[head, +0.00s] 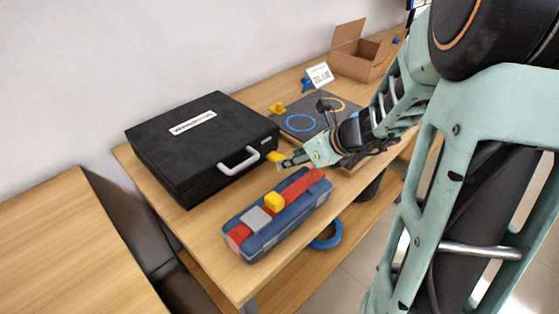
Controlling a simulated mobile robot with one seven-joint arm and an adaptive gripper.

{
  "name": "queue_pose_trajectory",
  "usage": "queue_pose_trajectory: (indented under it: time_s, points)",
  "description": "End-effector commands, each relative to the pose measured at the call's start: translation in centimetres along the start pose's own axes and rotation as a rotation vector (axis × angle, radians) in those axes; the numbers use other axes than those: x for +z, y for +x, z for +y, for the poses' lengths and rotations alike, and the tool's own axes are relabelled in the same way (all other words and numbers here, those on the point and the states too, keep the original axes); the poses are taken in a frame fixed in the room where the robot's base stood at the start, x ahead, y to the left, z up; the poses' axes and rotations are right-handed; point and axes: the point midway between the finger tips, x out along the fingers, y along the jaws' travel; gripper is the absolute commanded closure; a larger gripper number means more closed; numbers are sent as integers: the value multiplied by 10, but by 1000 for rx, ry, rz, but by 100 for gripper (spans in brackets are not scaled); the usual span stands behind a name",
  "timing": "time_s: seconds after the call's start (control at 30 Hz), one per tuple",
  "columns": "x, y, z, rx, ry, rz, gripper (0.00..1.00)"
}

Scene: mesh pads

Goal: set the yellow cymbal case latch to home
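A black case (190,140) with a white label and a light grey handle (238,160) lies flat and closed on the wooden table. A small yellow piece (275,156) shows at the case's front right corner, beside the handle; it looks like the yellow latch, though its exact setting is too small to tell. My gripper (285,161) reaches in from the right, with its fingertips at or very close to this yellow piece. I cannot tell whether they touch it, and the gap between the fingers is unclear.
A blue, red and grey box (277,218) with a yellow block (274,201) on top sits in front of the case. Behind my gripper are a dark pad (284,135) with coloured rings, a white card (319,75) and an open cardboard box (350,63). A blue ring (331,241) lies lower down.

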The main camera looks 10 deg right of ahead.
Motion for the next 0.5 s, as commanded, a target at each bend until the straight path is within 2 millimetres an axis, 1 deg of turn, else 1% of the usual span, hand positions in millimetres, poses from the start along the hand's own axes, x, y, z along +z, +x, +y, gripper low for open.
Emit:
queue_pose_trajectory:
  time_s: [0.03,0.2,0.33,0.5]
  points:
    - [-3,14,1,4,0,2,62]
    - [-2,41,1,3,0,1,62]
    - [-1,53,0,1,-3,1,62]
    - [0,58,0,1,-3,1,62]
